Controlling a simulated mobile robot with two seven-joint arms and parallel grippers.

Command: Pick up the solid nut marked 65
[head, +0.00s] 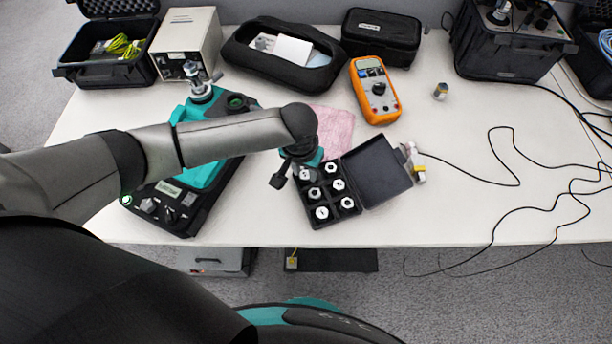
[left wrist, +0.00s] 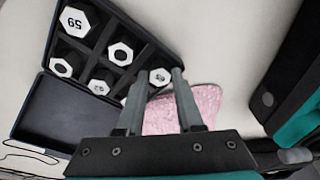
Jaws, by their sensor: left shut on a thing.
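A black open case (head: 298,214) holds several white-faced hex nuts in compartments. In the left wrist view, a solid nut (left wrist: 75,21) sits in the far corner compartment of the case (left wrist: 48,40); its upside-down digits look like 65. My left gripper (head: 292,174) is over the corner compartment nearest the pink cloth. It also shows in the left wrist view (left wrist: 160,76), its two fingers shut on a white-faced nut (left wrist: 160,77) whose marking I cannot read. I cannot tell if this nut is clear of its compartment. My right gripper is not in view.
The case lid (head: 376,170) lies open to the right. A pink cloth (head: 333,122) lies behind the case and a teal and black device (head: 200,172) to its left. An orange multimeter (head: 374,92) lies behind. Thin cables cross the right of the table (head: 455,215).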

